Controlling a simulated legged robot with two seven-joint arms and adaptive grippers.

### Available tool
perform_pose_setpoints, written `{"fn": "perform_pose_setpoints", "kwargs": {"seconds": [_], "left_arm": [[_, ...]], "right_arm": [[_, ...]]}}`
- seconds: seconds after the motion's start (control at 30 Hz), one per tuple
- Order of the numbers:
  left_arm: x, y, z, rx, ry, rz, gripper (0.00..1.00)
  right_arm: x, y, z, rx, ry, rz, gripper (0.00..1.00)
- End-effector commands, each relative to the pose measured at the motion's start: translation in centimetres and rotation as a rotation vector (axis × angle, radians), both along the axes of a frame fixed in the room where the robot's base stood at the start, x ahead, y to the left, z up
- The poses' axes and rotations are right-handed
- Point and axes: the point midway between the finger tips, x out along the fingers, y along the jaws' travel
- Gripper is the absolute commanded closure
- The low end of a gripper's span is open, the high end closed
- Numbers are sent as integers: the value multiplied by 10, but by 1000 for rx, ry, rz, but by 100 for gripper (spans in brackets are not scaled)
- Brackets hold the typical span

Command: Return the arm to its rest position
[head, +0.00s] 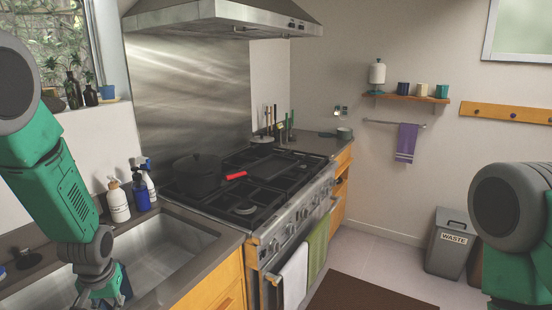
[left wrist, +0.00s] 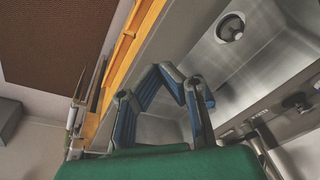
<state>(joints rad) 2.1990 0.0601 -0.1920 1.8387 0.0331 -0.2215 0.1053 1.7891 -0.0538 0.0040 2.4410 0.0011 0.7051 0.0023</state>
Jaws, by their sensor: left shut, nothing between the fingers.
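My left arm (head: 55,180) comes in from the left in the head view, bent down over the sink. My left gripper (head: 115,288) is low at the bottom edge of that view, over the sink. In the left wrist view its two blue-padded fingers (left wrist: 170,74) come together at the tips, shut with nothing between them. A rounded grey and green part of my right arm (head: 515,215) shows at the right edge of the head view. My right gripper is out of view.
The steel sink (head: 175,245) lies under my left gripper. Soap bottles (head: 118,200) stand behind it. A stove (head: 245,205) with a dark pot (head: 197,178) and a red-handled pan is to the right. A waste bin (head: 452,243) stands on the floor near the wall.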

Motion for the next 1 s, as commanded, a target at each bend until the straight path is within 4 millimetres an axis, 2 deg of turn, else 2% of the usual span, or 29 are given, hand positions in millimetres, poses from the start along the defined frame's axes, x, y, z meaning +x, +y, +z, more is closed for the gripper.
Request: {"fn": "perform_pose_setpoints", "kwargs": {"seconds": [0.03, 0.1, 0.2, 0.3, 0.4, 0.57, 0.6, 0.67, 0.87, 1.0], "left_arm": [[-31, -13, -32, -4, 30, -36, 100], [-69, -30, -66, -10, 46, -88, 100], [-125, -55, -100, -22, 64, -159, 100], [-176, -77, -119, -38, 77, -219, 100], [-223, -96, -128, -58, 90, -271, 100], [-289, -123, -128, -94, 108, -339, 100], [-295, -126, -134, -98, 103, -348, 100], [-288, -124, -153, -95, 95, -345, 100], [-287, -120, -200, -99, 95, -343, 100], [-287, -118, -243, -101, 94, -343, 100]], "right_arm": [[0, 0, 0, 0, 0, 1, 29], [0, 0, 0, 0, 0, 1, 29], [0, 0, 0, 1, -1, 1, 29], [0, 1, 0, 1, -1, 1, 29], [0, 1, 0, 1, -1, 1, 29], [0, 1, 0, 1, -1, 1, 29], [0, 1, -7, 1, -1, 1, 29], [1, 1, -24, 0, -2, 1, 29], [0, 1, -71, 0, 0, 1, 29], [0, 1, -113, 0, -1, 1, 29]]}}
